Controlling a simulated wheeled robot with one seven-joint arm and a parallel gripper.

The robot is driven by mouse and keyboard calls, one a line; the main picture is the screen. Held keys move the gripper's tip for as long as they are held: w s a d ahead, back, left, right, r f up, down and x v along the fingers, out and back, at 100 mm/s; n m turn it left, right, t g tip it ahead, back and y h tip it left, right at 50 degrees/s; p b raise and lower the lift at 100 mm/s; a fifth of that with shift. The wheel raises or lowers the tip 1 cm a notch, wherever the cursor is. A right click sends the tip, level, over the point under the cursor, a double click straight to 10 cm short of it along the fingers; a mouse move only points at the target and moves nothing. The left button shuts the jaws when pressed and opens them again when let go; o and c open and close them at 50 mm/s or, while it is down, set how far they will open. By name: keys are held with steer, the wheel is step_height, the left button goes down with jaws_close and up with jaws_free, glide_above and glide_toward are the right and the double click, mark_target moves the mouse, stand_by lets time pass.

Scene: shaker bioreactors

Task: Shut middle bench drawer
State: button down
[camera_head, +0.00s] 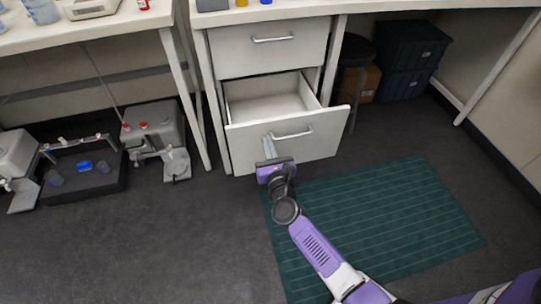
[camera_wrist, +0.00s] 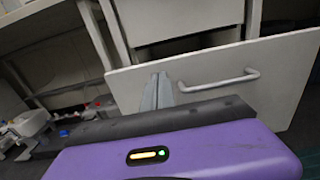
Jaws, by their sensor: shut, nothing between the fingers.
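The bench drawer (camera_head: 285,147) stands pulled out below a closed upper drawer, and its inside looks empty. Its pale front panel carries a bar handle (camera_head: 292,134); the handle also shows in the wrist view (camera_wrist: 219,81). My gripper (camera_head: 268,142) is shut and empty. Its fingertips are at the drawer front, left of the handle, and do not hold the handle. In the wrist view the fingers (camera_wrist: 157,92) lie against or just before the panel; I cannot tell whether they touch it.
The closed upper drawer (camera_head: 270,47) is above. A stool (camera_head: 355,60) and dark crates (camera_head: 410,58) stand right of the cabinet. A green mat (camera_head: 385,220) covers the floor at the right. Grey lab equipment (camera_head: 155,137) sits on the floor at the left.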

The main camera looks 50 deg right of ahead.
mark_target(261, 126)
steer(key=shift+x, duration=2.65)
steer(key=shift+w+d+b, duration=0.1)
steer(key=shift+b, duration=0.2)
